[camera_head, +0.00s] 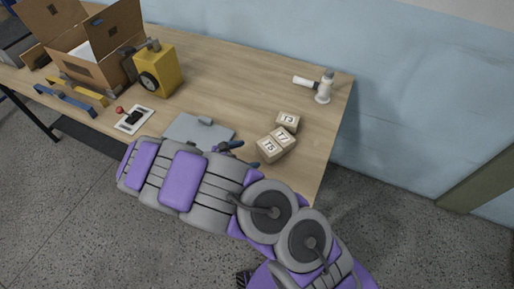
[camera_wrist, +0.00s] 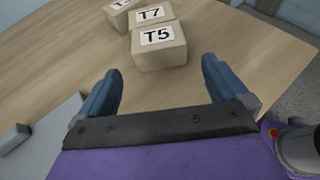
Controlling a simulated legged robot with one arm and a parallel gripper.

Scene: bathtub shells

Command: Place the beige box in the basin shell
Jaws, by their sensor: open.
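Several small beige boxes stand at the table's right part: one labelled T5 (camera_head: 268,152), one labelled T7 (camera_head: 284,138) close against it, and one labelled T3 (camera_head: 288,121) just behind. In the wrist view the T5 box (camera_wrist: 160,54) is nearest, with the T7 box (camera_wrist: 152,16) behind it and another box (camera_wrist: 120,14) cut by the top edge. My gripper (camera_wrist: 161,72) is open and empty, its blue fingers apart, short of the T5 box's front face. In the head view my gripper (camera_head: 232,147) is left of the boxes, partly hidden by my arm. I see no basin shell.
The wooden table (camera_head: 240,85) holds a grey flat board (camera_head: 190,128), a white scanner-like device (camera_head: 323,92), a yellow boxy device (camera_head: 160,72), a small white card (camera_head: 134,119) and an open cardboard carton (camera_head: 100,50). The table's middle back is clear. A blue wall (camera_head: 420,80) stands behind.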

